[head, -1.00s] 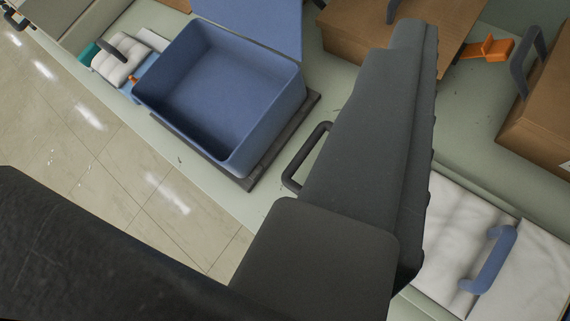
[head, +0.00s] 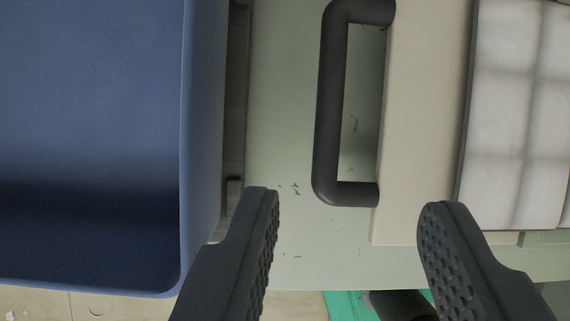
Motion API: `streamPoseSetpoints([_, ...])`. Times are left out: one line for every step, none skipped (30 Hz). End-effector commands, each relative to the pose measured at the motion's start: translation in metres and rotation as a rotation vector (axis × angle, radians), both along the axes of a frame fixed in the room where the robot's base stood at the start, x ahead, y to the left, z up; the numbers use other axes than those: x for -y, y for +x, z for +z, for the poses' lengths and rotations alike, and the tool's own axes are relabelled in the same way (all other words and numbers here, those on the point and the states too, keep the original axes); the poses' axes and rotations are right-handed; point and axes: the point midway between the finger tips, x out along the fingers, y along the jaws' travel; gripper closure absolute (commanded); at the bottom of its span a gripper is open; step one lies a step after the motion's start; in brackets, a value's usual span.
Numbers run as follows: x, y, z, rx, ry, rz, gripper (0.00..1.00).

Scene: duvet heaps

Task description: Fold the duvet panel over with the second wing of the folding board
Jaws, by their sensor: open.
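My gripper (head: 352,203) is open and empty, its two dark ridged fingers pointing up the picture from the bottom. A dark U-shaped handle (head: 329,100) lies above and between the fingertips, apart from them in the picture. It is fixed to the left edge of a cream board panel (head: 424,125), which looks like a wing of the folding board. The white quilted duvet panel (head: 518,110) lies to the right, with a dark edge along its left side. Its right part is outside the view. The height of the fingers above the handle is hard to tell.
A blue open bin (head: 203,120) fills the left side, close to my left finger, with a dark strip beside it. The pale green tabletop (head: 280,100) between bin and handle is bare. A green object (head: 345,307) shows beyond the table edge at the bottom.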

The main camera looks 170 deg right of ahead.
Motion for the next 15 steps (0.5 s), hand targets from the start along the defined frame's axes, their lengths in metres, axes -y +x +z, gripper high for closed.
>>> streamPoseSetpoints([-0.004, -0.002, -0.006, -0.012, -0.004, -0.002, 0.59])
streamPoseSetpoints([-0.006, -0.002, -0.008, -0.016, -0.006, -0.005, 0.59])
streamPoseSetpoints([-0.007, -0.003, -0.010, -0.021, -0.007, -0.007, 0.59])
streamPoseSetpoints([-0.008, -0.004, -0.012, -0.023, -0.008, -0.009, 0.59])
streamPoseSetpoints([-0.008, -0.004, -0.013, -0.024, -0.008, -0.010, 0.59])
streamPoseSetpoints([-0.008, -0.004, -0.015, -0.025, -0.009, -0.010, 0.59])
streamPoseSetpoints([-0.008, -0.003, -0.017, -0.025, -0.009, -0.010, 0.59])
streamPoseSetpoints([-0.007, -0.003, -0.018, -0.025, -0.010, -0.011, 0.59])
streamPoseSetpoints([-0.006, -0.002, -0.021, -0.025, -0.009, -0.010, 0.59])
streamPoseSetpoints([-0.005, -0.001, -0.023, -0.025, -0.009, -0.010, 0.59])
streamPoseSetpoints([-0.004, 0.000, -0.026, -0.025, -0.009, -0.010, 0.59])
streamPoseSetpoints([-0.003, 0.001, -0.030, -0.025, -0.009, -0.010, 0.59])
streamPoseSetpoints([-0.002, 0.002, -0.034, -0.026, -0.010, -0.010, 0.59])
streamPoseSetpoints([0.000, 0.003, -0.038, -0.026, -0.010, -0.010, 0.59])
streamPoseSetpoints([0.002, 0.005, -0.044, -0.028, -0.010, -0.010, 0.59])
